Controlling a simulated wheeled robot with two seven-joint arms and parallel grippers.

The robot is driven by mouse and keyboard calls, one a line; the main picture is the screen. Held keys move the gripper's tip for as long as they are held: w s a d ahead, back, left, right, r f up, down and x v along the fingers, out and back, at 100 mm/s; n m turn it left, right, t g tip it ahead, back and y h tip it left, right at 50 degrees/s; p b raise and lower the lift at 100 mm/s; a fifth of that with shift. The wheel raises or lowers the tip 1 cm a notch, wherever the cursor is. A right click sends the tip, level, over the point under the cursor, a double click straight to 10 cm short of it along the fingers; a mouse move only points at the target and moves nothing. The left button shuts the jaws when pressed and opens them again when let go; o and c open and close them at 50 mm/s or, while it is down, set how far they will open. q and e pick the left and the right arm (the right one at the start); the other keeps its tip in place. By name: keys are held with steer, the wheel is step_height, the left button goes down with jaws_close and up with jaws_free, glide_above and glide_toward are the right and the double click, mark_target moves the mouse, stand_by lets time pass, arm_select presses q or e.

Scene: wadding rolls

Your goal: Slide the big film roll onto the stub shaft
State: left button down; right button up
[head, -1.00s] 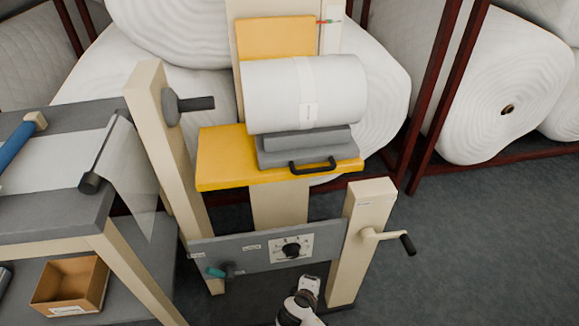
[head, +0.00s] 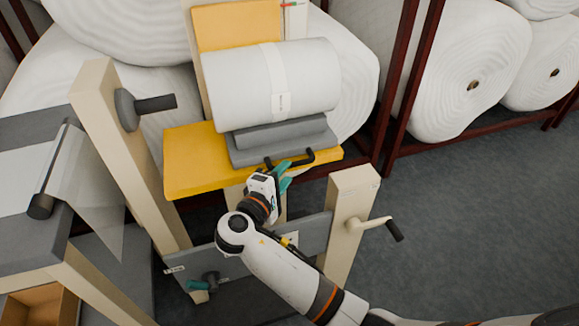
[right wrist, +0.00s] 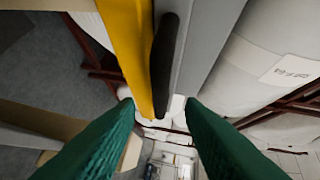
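The big white film roll (head: 270,85), with a paper band and label, lies on a grey cradle (head: 280,138) on the yellow lift platform (head: 195,165). The dark stub shaft (head: 155,103) sticks out from a flange on the beige left post, left of the roll and apart from it. My right gripper (head: 287,173) is at the cradle's black handle (head: 310,157). In the right wrist view its teal fingers (right wrist: 155,105) are apart, with the handle (right wrist: 163,65) showing in line with the gap. I cannot tell whether they touch it.
A beige post with a crank (head: 375,225) stands right of my right arm. A bench with a film web (head: 88,185) stands left. Large rolls on dark red racks fill the back. The right floor is clear.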

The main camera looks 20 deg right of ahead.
mark_target(291, 167)
steer(key=shift+x, duration=1.9)
jaws_close()
